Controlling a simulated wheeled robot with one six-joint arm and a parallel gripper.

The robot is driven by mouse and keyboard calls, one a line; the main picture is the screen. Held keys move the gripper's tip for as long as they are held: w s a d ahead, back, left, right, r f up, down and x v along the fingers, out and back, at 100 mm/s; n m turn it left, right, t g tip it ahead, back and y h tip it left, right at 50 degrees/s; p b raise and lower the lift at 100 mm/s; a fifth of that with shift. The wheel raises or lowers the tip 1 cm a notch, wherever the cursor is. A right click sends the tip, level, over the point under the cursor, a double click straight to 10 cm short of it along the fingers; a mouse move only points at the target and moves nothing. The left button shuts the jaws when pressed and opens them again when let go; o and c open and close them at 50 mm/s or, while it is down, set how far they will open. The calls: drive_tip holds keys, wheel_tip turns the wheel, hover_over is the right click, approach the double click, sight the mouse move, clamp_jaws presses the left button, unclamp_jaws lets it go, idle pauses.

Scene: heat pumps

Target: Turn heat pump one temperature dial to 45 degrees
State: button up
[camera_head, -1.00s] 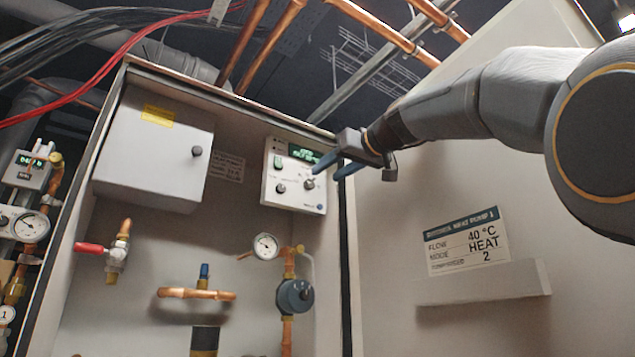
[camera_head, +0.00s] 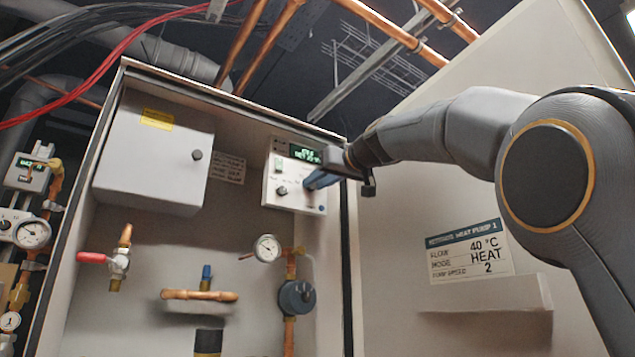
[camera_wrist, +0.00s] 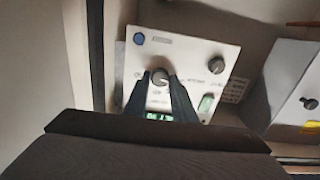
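The white control panel (camera_head: 273,193) of the heat pump is mounted inside the open cabinet, with a green-lit display (camera_head: 304,153) too blurred to read. My gripper (camera_head: 312,182) is at the panel's right side and hides the dial there in the head view. In the wrist view the panel (camera_wrist: 190,45) appears upside down, and the grey dial (camera_wrist: 160,76) sits between my two dark fingertips (camera_wrist: 160,74). The fingers are apart, one on each side of the dial; whether they touch it I cannot tell. Another knob (camera_wrist: 216,65) is free beside it.
A label (camera_head: 470,252) on the right-hand panel reads heat pump 1, 40 °C, HEAT, 2, above a ledge (camera_head: 485,296). A grey box (camera_head: 150,155) is left of the control panel. Copper pipes, a gauge (camera_head: 267,247) and a red-handled valve (camera_head: 118,262) are below.

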drive_tip(key=shift+c, duration=0.8)
drive_tip(key=shift+m, duration=0.3)
drive_tip(key=m+p, duration=0.8)
drive_tip(key=m, duration=1.5)
drive_tip(key=shift+d+f, duration=0.1)
drive_tip(key=shift+f, duration=0.05)
